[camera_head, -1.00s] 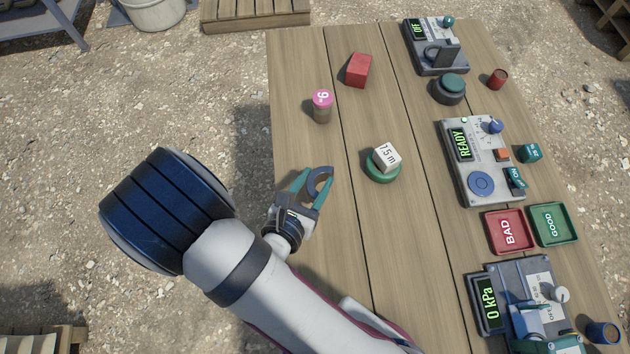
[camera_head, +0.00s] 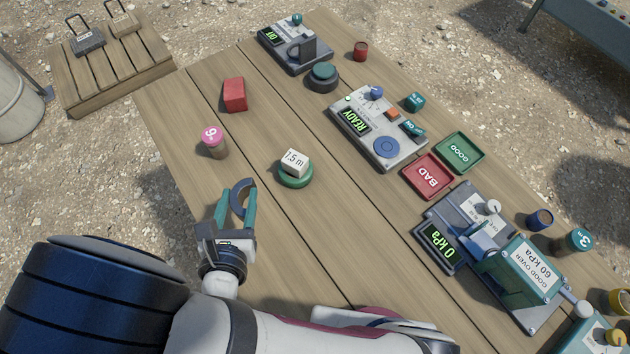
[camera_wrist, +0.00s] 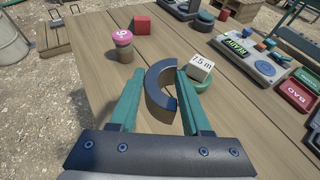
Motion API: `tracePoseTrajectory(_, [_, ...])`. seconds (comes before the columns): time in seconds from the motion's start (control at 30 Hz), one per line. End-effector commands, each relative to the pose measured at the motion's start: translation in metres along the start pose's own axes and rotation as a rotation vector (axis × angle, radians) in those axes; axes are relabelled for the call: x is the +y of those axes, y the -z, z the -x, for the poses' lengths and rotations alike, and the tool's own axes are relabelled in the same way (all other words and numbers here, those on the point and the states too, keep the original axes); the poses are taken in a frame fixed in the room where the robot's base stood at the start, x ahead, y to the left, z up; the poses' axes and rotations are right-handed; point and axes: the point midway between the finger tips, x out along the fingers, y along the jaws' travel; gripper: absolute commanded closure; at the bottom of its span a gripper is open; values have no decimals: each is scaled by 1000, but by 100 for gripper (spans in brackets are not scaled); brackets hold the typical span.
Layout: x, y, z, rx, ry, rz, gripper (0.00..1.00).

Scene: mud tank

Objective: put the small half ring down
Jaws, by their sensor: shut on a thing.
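The small half ring (camera_head: 240,196) is a dark blue-grey half circle with a brighter blue cut end. My gripper (camera_head: 236,208) is shut on the half ring, with a teal finger on each side of it. In the wrist view the half ring (camera_wrist: 157,88) sits between the fingertips (camera_wrist: 160,92), its curve to the left. The gripper is over the near left part of the wooden table (camera_head: 285,240). I cannot tell whether the half ring touches the wood.
Close right stands a white "7.5 m" block (camera_head: 295,162) on a green round base (camera_head: 296,178). A pink-topped jar (camera_head: 215,142) and red block (camera_head: 235,94) stand beyond. Red BAD (camera_head: 428,176) and green GOOD (camera_head: 460,152) trays and instruments line the far side. Bare wood lies between.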

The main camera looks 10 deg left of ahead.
Motion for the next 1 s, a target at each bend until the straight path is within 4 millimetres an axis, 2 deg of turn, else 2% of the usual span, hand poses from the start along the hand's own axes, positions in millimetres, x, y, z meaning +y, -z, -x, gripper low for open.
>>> tracePoseTrajectory(0.17, [-47, -12, -37, -4, 202, -92, 100])
tracePoseTrajectory(0.3, [-107, -21, -67, -7, 429, -197, 100])
tracePoseTrajectory(0.4, [-154, -23, -83, -7, 596, -272, 100])
tracePoseTrajectory(0.53, [-201, -23, -91, -9, 759, -350, 100])
tracePoseTrajectory(0.6, [-216, -22, -93, -8, 811, -374, 100])
tracePoseTrajectory(0.7, [-226, -14, -96, -7, 848, -388, 100])
tracePoseTrajectory(1.0, [-227, 41, -119, -6, 851, -387, 100])
